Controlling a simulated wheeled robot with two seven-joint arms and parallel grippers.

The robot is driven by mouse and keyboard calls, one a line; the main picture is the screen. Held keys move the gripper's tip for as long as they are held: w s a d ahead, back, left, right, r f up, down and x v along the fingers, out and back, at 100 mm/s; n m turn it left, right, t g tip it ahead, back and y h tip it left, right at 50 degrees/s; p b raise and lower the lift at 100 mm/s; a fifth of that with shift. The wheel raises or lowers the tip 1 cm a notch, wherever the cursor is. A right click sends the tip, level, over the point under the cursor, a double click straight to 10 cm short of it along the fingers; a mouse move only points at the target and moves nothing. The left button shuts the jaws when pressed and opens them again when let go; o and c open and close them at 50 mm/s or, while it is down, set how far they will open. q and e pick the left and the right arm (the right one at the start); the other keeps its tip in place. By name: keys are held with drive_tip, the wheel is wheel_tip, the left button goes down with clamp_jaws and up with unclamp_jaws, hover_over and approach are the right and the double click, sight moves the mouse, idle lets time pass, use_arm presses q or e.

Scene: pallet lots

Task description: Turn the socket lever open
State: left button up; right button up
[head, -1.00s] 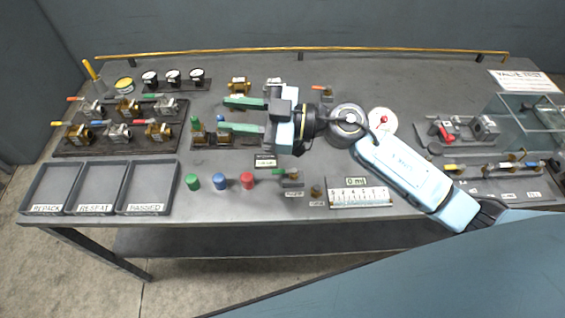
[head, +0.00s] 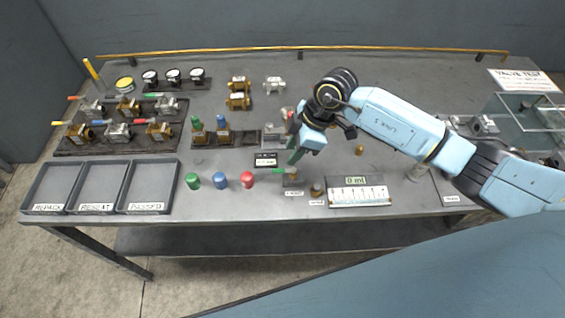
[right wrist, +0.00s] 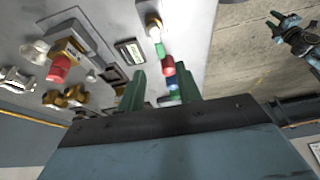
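The socket (head: 292,181) stands near the bench's front edge, with a green lever (head: 282,171) pointing left. The lever also shows in the right wrist view (right wrist: 160,49), beyond the fingertips. My right gripper (head: 294,157) points down just behind and above the socket. Its green fingers stand apart in the right wrist view (right wrist: 161,84), with nothing held between them. I see a gap between fingers and lever in the right wrist view. A gripper-like part, perhaps my left gripper (right wrist: 291,32), shows at the upper right there; its finger state is unclear.
Green (head: 192,181), blue (head: 220,181) and red (head: 247,180) caps stand left of the socket. Labelled trays (head: 98,209) lie at left. A small display (head: 266,160) is close by.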

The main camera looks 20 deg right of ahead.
sight(279, 170)
drive_tip(key=x, duration=0.7)
clamp_jaws()
